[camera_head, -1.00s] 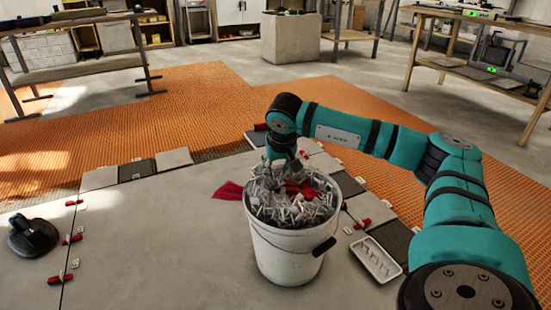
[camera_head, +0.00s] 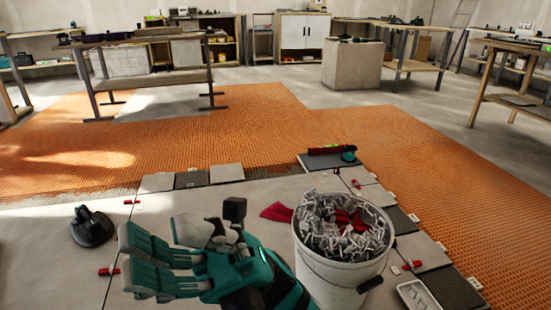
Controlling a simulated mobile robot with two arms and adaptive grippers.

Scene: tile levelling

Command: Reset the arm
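My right gripper (camera_head: 155,245) is in the lower middle of the head view, left of the white bucket, with its teal and grey fingers pointing left. Its fingers are spread and I see nothing between them. My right arm comes in from the bottom edge. My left gripper is not in view. The white bucket (camera_head: 335,275) stands on the tiles, filled with grey clips (camera_head: 330,220) and a few red pieces.
A black suction cup (camera_head: 92,227) sits on the tile at left. A white tray (camera_head: 420,297) is at lower right.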

